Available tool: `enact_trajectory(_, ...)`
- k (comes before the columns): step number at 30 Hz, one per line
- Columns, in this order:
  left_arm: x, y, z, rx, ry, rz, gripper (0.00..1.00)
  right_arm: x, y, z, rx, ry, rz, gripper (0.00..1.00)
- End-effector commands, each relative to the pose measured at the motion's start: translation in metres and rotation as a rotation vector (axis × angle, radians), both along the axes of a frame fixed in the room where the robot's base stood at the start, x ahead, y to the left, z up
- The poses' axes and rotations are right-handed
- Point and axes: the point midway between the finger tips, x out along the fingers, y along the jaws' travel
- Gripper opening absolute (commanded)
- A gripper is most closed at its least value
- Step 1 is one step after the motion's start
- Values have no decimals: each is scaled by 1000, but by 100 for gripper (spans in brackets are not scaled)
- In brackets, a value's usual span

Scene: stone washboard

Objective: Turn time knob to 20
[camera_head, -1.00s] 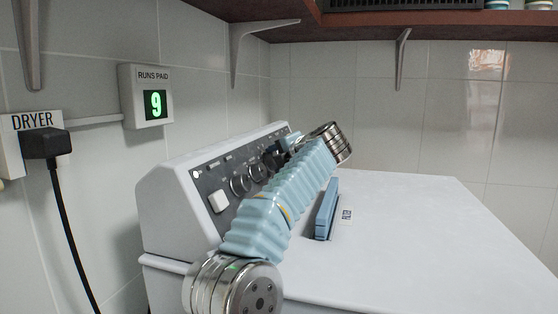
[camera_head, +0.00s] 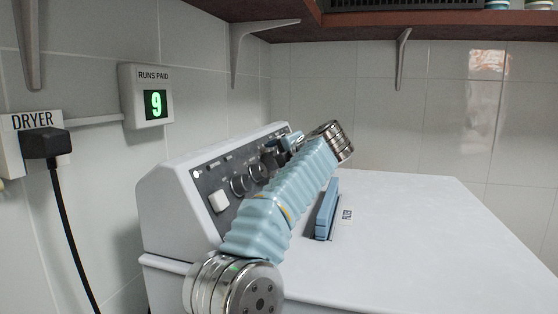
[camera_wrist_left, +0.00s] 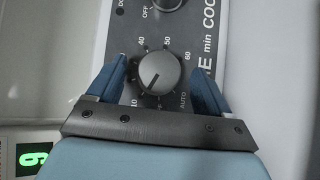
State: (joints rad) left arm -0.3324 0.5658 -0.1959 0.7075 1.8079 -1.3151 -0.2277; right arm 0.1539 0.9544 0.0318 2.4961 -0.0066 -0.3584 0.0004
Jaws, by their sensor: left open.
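The time knob (camera_wrist_left: 158,72) is a round dark knob on the dryer's grey panel. Its pale pointer line slants down-left, toward the side with the 10. The 40, 50, 60 and AUTO marks show around it; the marks on the left between 10 and 40 are hidden behind a finger. My left gripper (camera_wrist_left: 158,84) is open, with one blue finger on each side of the knob and visible gaps between. In the head view, my left gripper (camera_head: 272,155) is at the far part of the panel, partly hidden by my arm. My right gripper is not in view.
A second knob (camera_wrist_left: 165,3) with an OFF mark sits just above in the wrist view. More knobs (camera_head: 239,185) and a white button (camera_head: 219,201) are on the panel's near part. A blue filter handle (camera_head: 326,209) stands up from the white dryer top (camera_head: 430,235).

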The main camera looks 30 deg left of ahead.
Motion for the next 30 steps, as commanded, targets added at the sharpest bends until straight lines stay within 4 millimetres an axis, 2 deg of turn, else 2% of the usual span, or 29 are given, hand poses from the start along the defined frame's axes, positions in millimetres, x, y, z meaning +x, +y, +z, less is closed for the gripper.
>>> enact_trajectory(5,-14,-26,11,-1,-3,-5,80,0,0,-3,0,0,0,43)
enact_trajectory(12,-41,-75,32,1,-2,-6,80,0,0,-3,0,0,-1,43)
enact_trajectory(18,-57,-102,43,1,0,-3,80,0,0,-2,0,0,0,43)
enact_trajectory(22,-61,-108,45,0,-1,-2,80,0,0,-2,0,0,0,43)
enact_trajectory(30,-62,-109,45,0,0,-1,80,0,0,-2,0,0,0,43)
